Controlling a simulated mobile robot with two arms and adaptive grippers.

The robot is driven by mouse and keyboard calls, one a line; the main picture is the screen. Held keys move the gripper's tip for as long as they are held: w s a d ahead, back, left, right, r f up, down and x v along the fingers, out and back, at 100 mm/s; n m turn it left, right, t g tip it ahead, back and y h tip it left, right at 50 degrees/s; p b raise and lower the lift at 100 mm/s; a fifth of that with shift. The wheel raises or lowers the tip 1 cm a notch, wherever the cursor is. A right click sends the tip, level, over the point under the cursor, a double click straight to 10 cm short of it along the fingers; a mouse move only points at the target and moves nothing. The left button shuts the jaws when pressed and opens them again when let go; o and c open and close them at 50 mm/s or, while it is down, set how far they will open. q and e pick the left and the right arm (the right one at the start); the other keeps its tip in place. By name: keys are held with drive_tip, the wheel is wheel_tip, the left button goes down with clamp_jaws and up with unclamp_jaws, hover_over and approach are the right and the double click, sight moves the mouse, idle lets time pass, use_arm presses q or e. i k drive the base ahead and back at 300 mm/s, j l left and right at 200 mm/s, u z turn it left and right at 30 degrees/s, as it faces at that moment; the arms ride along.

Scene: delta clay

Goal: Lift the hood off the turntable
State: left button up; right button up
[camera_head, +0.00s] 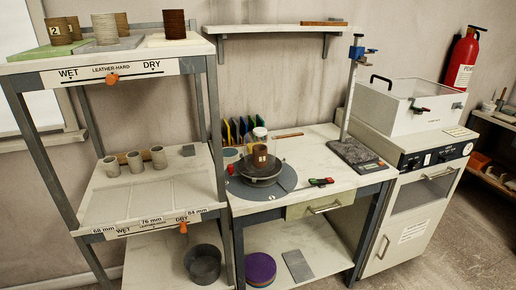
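The turntable (248,176) is a dark round plate on a grey disc, at the left of the middle bench. A clear, see-through hood (260,134) stands upright on it. Inside the hood is a brown cylindrical clay piece (260,159) with a pale label. The hood's lower edge is hard to make out. Neither of my grippers is in view.
A scale with a tall stand (356,154) is further right. A shelf rack (210,110) stands close on the left, and a wall shelf (270,29) is above.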

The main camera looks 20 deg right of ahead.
sight(260, 144)
drive_tip(key=i+j+z, duration=0.35)
drive_tip(key=i, duration=0.15)
drive_tip(key=i+j+z, duration=0.3)
drive_tip(key=i+j, duration=0.1)
drive_tip(key=i, duration=0.1)
